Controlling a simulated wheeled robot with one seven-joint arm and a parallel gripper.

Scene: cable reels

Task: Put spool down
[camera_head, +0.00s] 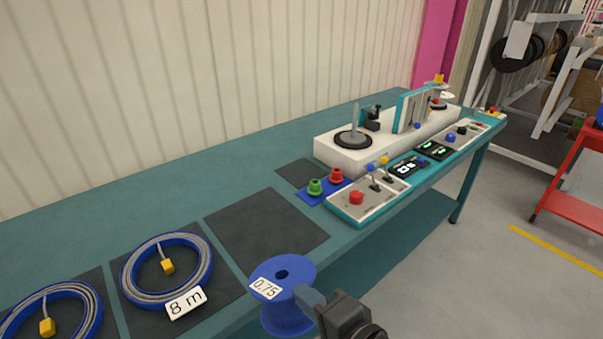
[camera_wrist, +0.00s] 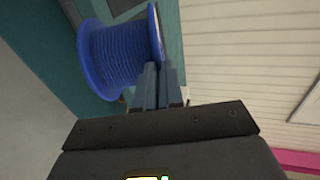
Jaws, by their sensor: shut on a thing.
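A blue spool (camera_head: 283,317) with a white "0.75" label on its top flange is upright in the head view, in front of the table's near edge. My gripper (camera_head: 309,296) is shut on the rim of its flange from the right side. In the wrist view the spool (camera_wrist: 118,57) fills the upper left, and the gripper's fingers (camera_wrist: 158,84) are close together at its flange. The spool's underside and its height relative to the tabletop cannot be told. An empty dark square mat (camera_head: 267,230) lies on the table just behind the spool.
The teal table (camera_head: 180,205) carries a cable coil (camera_head: 204,263) tagged "8 m" and another coil (camera_head: 88,314) at left. Green and red knobs (camera_head: 315,187), a control box (camera_head: 345,212) with levers and a white winding machine (camera_head: 335,157) stand right. A red cart (camera_head: 570,205) is farther right.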

